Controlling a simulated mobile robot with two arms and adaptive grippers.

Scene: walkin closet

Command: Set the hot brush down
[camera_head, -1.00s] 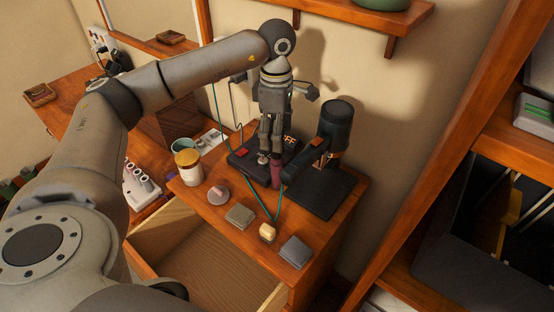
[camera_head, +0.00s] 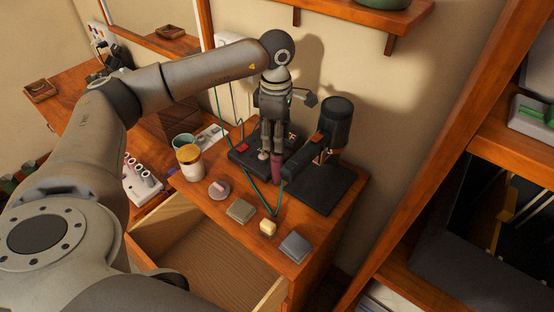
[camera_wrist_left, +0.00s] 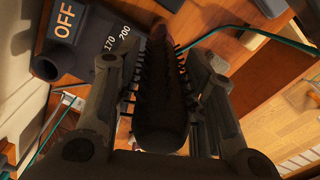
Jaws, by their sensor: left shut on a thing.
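My left gripper (camera_head: 271,152) is shut on the hot brush, a dark barrel with rows of black bristles. In the left wrist view the brush (camera_wrist_left: 162,95) lies lengthwise between the two fingers (camera_wrist_left: 168,62). In the head view only a maroon end of the brush (camera_head: 277,168) shows below the fingertips. It is upright, close over or at the cabinet top; I cannot tell whether it touches. A black unit marked OFF, 170 and 200 (camera_wrist_left: 88,40) is right beside the fingers; it also shows in the head view (camera_head: 243,158). My right gripper is not in view.
A black dryer-like tool (camera_head: 334,122) stands on a dark base close right. Several small blocks line the front edge, including a grey one (camera_head: 296,246). A drawer (camera_head: 205,255) is open below. Teal cords cross the top.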

